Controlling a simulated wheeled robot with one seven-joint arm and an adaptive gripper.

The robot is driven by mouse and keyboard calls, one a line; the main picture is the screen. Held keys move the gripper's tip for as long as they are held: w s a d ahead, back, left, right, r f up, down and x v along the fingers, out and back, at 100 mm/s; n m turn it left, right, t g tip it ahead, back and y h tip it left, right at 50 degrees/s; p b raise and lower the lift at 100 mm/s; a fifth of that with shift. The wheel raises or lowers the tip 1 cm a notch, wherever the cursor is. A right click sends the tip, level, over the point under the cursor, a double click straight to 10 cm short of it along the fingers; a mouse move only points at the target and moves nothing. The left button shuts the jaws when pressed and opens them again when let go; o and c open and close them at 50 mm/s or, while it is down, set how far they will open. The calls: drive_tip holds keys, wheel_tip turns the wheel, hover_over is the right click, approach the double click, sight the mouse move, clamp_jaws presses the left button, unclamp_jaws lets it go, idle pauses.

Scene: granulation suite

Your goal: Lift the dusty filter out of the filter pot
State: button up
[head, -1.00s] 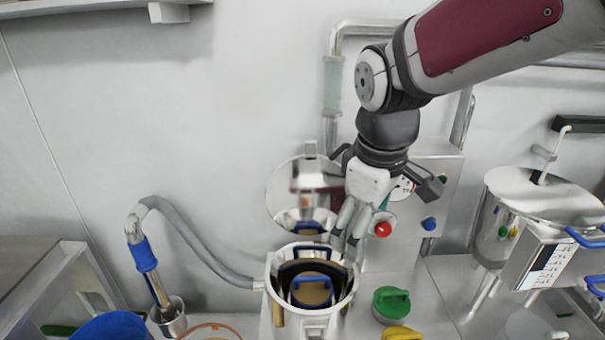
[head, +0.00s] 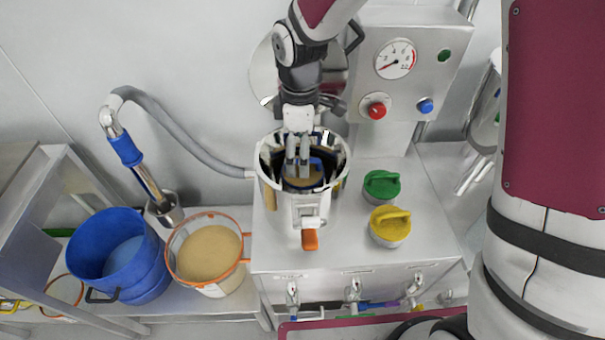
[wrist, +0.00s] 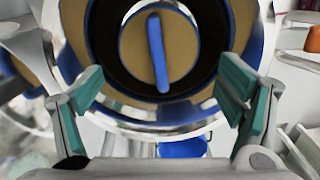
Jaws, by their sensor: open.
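The dusty filter (head: 303,183) is a tan disc with a blue rim and blue handle, sitting down inside the shiny metal filter pot (head: 282,208). In the wrist view the filter (wrist: 133,52) shows its upright blue bar handle (wrist: 157,52) between the fingers. My gripper (head: 298,168) points down into the pot's mouth, and its fingers partly hide the filter in the head view. In the wrist view my gripper (wrist: 160,88) is open, with teal pads either side of the handle, apart from it. How far the fingertips are above the handle is hard to tell.
The pot's round lid (head: 262,78) stands open behind. A panel with a gauge (head: 396,59) and red knob (head: 376,108) is at the back right. Green (head: 382,186) and yellow (head: 390,225) knobs lie right of the pot. A blue bucket (head: 118,258) and tan-filled tub (head: 208,253) stand left.

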sight(316, 180)
drive_tip(key=shift+d+f+p, duration=0.1)
drive_tip(key=shift+f+p, duration=0.2)
drive_tip(key=shift+f, duration=3)
drive_tip(key=c, duration=0.9)
